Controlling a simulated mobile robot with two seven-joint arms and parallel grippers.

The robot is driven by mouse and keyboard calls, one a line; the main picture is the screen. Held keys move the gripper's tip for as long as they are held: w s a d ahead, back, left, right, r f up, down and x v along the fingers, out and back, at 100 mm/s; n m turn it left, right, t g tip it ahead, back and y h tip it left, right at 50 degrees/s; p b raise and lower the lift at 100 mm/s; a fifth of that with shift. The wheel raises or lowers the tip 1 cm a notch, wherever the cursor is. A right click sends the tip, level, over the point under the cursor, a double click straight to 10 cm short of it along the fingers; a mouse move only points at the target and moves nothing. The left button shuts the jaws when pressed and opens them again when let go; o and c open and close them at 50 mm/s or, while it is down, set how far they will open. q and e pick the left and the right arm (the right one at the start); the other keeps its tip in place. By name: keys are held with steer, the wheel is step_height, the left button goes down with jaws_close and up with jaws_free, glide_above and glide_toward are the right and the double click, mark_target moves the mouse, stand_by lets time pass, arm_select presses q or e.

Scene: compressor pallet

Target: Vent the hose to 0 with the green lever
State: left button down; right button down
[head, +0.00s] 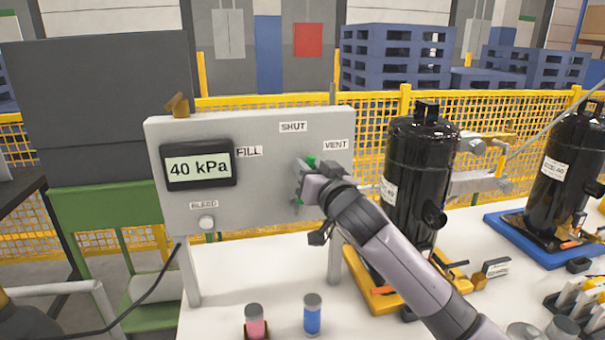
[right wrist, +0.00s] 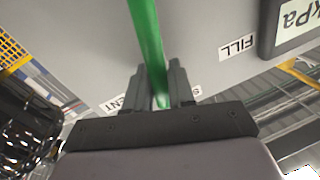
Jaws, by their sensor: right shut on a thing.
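The grey panel (head: 255,205) has a display (head: 198,167) that reads 40 kPa. The green lever (head: 311,161) is on the panel's right half, mostly covered by my right gripper (head: 306,181). Its visible upper end is below and between the labels SHUT (head: 293,127) and VENT (head: 336,145). The label FILL (head: 249,151) is to the left. In the right wrist view the green lever (right wrist: 147,40) runs between the fingers of my right gripper (right wrist: 166,88), which is shut on it. My left gripper is not in view.
A white BLEED button (head: 207,222) is low on the panel. A black compressor (head: 418,165) on a yellow tray stands right of my right arm, close to it. A pink vial (head: 255,322) and a blue vial (head: 312,315) stand in front on the white table.

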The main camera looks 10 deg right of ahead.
steer(key=d+f+m+t+h, duration=0.1)
steer(key=d+f+m, duration=0.2)
steer(key=d+m, duration=0.2)
steer(key=shift+d+f+m+b, duration=0.15)
steer(key=shift+m+b, duration=0.2)
steer(key=shift+m, duration=1.25)
steer(key=c, duration=1.1)
jaws_free()
steer(key=shift+t, duration=0.3)
steer(key=shift+s, duration=0.15)
steer(key=a+v, duration=0.1)
steer(key=v, duration=0.5)
steer(key=shift+s+d+b, duration=0.35)
steer(key=shift+s+d, duration=0.1)
steer(key=shift+d, duration=0.1)
steer(key=shift+f, duration=0.15)
